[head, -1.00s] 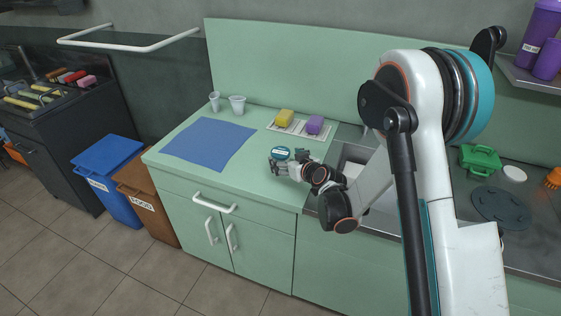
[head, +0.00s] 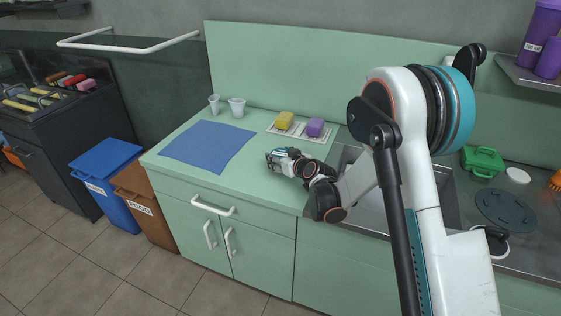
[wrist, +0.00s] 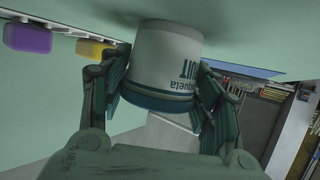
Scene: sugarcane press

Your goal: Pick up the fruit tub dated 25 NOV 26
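A white tub (wrist: 168,52) with a teal lid band (wrist: 158,103) stands on the green counter.
The sink (head: 350,157) is to the right.

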